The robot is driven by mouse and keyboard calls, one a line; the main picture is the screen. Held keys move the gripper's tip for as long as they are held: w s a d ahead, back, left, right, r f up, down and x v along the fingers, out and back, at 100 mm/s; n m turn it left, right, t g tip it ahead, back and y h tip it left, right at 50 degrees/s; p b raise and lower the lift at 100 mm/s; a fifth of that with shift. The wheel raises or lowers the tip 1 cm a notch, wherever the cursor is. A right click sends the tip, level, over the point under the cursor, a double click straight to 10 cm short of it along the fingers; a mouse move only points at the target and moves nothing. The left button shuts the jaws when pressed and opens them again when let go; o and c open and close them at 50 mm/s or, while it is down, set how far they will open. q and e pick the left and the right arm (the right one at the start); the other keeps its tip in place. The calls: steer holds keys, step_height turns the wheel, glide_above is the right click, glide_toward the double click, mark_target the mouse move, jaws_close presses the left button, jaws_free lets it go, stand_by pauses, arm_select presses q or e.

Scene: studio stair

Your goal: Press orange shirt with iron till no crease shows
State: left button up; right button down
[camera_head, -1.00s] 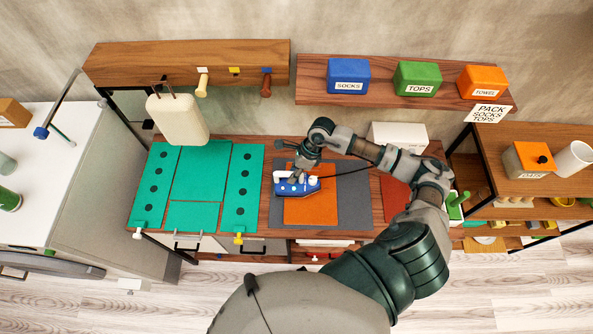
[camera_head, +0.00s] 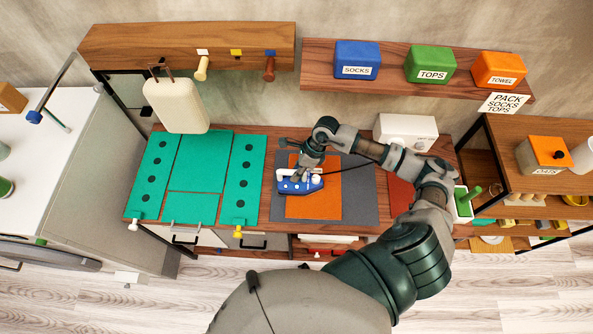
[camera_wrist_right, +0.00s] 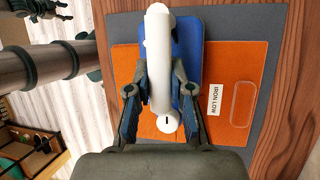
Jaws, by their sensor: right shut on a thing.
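The orange shirt (camera_head: 328,203) lies flat as a folded rectangle on the grey mat (camera_head: 360,190) on the wooden table. The blue iron (camera_head: 298,187) with its white handle rests on the shirt's left part. My right gripper (camera_head: 308,172) is shut on the iron's handle from above. In the right wrist view the gripper (camera_wrist_right: 160,95) clasps the white handle (camera_wrist_right: 158,60) over the blue body. There the shirt (camera_wrist_right: 225,70) shows a label reading IRON LOW and a rounded raised outline (camera_wrist_right: 242,104), which may be a crease. My left gripper is not in view.
A teal folding board (camera_head: 200,165) lies left of the mat. A white box (camera_head: 405,130) stands at the table's back right. A red-brown cloth (camera_head: 400,195) lies right of the mat, partly behind my arm. Labelled bins (camera_head: 357,60) stand on the wall shelf (camera_head: 320,90).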

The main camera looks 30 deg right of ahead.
steer(key=shift+f, duration=0.3)
steer(key=shift+f+b, duration=0.5)
steer(key=shift+b, duration=0.05)
stand_by(0.3)
